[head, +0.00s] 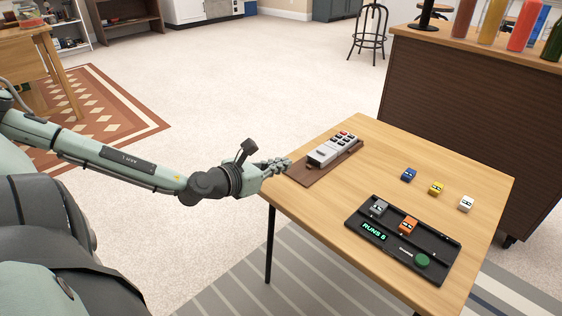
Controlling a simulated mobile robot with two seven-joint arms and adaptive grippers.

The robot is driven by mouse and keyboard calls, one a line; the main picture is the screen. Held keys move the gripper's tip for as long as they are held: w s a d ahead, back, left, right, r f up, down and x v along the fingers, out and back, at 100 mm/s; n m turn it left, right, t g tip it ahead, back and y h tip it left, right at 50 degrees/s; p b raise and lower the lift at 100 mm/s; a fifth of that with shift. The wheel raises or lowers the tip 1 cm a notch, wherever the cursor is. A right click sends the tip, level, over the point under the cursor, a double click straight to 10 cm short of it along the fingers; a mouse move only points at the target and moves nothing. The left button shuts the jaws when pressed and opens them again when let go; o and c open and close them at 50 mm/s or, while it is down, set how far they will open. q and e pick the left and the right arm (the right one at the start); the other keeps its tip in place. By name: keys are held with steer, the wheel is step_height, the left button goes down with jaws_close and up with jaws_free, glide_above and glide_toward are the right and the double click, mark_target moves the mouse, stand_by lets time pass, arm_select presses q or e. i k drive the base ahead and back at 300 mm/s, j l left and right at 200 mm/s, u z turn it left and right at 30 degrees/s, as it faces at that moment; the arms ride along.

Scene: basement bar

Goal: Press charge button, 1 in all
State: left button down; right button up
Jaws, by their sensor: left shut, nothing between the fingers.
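A black panel (352,222) lies on the wooden table. It has a round green button (422,261) at its near right, with a small label beside it that is too small to read. Its display (373,231) shows "RUNS 5". A grey block (379,207) and an orange block (408,225) sit on the panel. A pale keypad device (333,149) with grey and red buttons lies on a brown board (311,178). My left gripper (284,163) is shut and empty at the table's left edge, beside the board's left end and away from the green button. My right gripper is not in view.
Blue (408,174), yellow (436,188) and white (466,203) blocks stand apart on the table (372,133) behind the panel. A dark bar counter (450,95) with bottles stands behind. The wood between board and panel is clear.

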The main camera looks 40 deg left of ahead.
mark_target(422, 261)
steer(key=k+j, duration=0.2)
steer(key=j, duration=0.2)
steer(key=k+j, duration=0.25)
steer(key=j, duration=0.15)
steer(key=k+j, duration=0.2)
steer(key=j, duration=0.15)
